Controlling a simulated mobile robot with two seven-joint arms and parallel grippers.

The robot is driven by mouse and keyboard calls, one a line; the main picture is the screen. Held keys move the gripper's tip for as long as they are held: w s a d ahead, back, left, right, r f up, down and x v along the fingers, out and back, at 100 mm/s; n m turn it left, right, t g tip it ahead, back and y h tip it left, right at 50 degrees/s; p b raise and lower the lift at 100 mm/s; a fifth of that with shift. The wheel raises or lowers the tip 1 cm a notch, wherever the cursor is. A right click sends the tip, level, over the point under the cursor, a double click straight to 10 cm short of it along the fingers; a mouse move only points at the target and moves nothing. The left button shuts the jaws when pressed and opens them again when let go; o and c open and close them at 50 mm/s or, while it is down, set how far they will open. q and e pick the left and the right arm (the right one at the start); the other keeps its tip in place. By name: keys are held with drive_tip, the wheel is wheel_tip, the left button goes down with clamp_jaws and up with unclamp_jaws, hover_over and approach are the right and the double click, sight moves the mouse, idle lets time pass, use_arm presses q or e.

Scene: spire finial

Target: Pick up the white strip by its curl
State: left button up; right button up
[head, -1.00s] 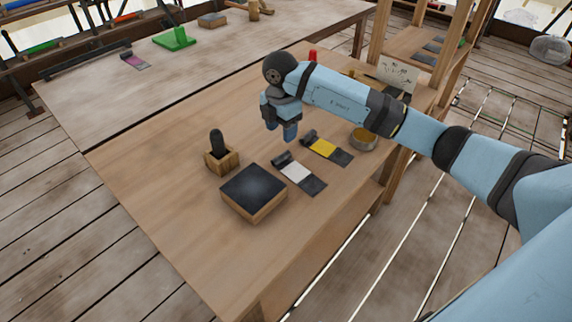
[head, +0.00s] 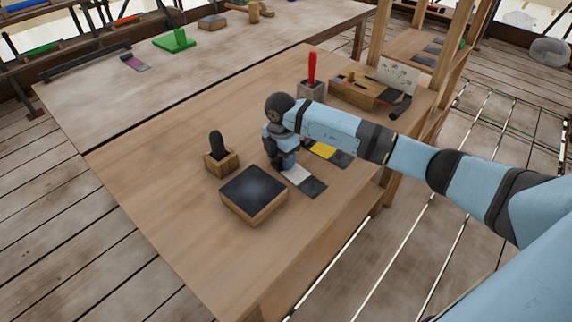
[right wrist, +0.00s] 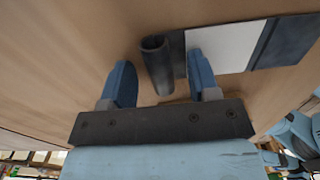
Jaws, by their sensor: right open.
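The white strip (head: 297,174) lies flat on the wooden table, with a dark end piece (head: 313,187) toward the front right. Its dark rolled curl (right wrist: 157,65) shows in the right wrist view, beside the white part (right wrist: 222,45); in the head view my gripper covers the curl. My right gripper (head: 284,163) is low over the curl end. In the wrist view its two blue fingers (right wrist: 160,62) are apart, with the curl between them in the picture and nothing gripped. I cannot tell the exact height gap. My left gripper is not in view.
A yellow strip (head: 324,149) lies close behind, partly hidden by my arm. A dark-topped block (head: 254,192) stands in front, and a wooden holder with a black knob (head: 219,157) to the left. A red-handled tool (head: 312,70) and wooden box (head: 352,92) stand behind my arm.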

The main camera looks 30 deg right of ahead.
clamp_jaws()
drive_tip(key=shift+r, duration=0.1)
